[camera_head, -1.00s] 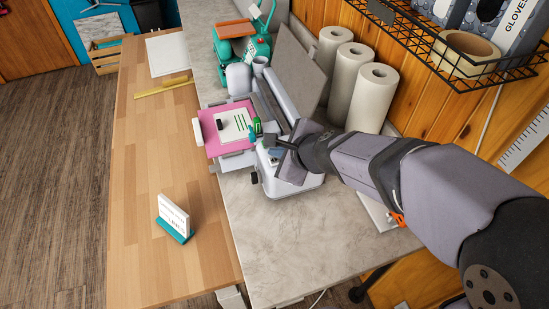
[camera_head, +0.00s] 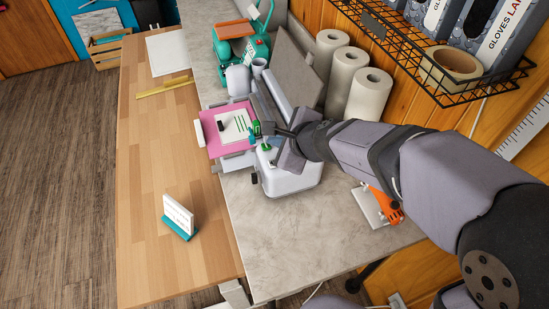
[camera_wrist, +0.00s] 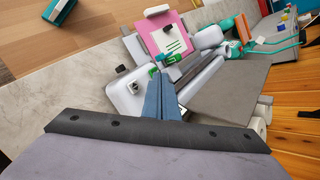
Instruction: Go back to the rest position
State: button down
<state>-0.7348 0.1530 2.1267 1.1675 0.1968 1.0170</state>
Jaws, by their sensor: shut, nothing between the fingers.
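My gripper (camera_head: 267,128) is over the white machine (camera_head: 290,182) on the grey counter, near its pink sheet. In the wrist view the two blue-grey fingers of my gripper (camera_wrist: 162,92) are together with nothing between them. The white machine (camera_wrist: 128,96) lies just beyond them, with a green part beside the fingertips. The pink sheet (camera_head: 213,139) carries a white card with green lines and a small black piece. It also shows in the wrist view (camera_wrist: 153,28). Whether the fingertips touch the machine cannot be told.
White rolls (camera_head: 370,95) stand by the wooden wall, below a black wire shelf (camera_head: 455,95). A raised grey panel (camera_head: 305,70) is close to my wrist. An orange-handled tool (camera_head: 385,205) lies on the counter. A small sign (camera_head: 178,215) stands on the wooden table.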

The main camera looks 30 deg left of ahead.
jog(key=s+d+f+n+g+h, duration=0.25)
jog(key=s+d+f+n, duration=0.25)
jog(key=s+n, duration=0.3)
jog(key=s+d+f+n+g+h, duration=0.25)
jog(key=s+d+f+n, duration=0.25)
jog(key=n, duration=0.5)
jog(key=d+m+h, duration=0.2)
jog(key=d, duration=2.5)
jog(key=shift+w+d+h, duration=0.2)
jog(key=shift+h, duration=0.2)
dwell(0.7)
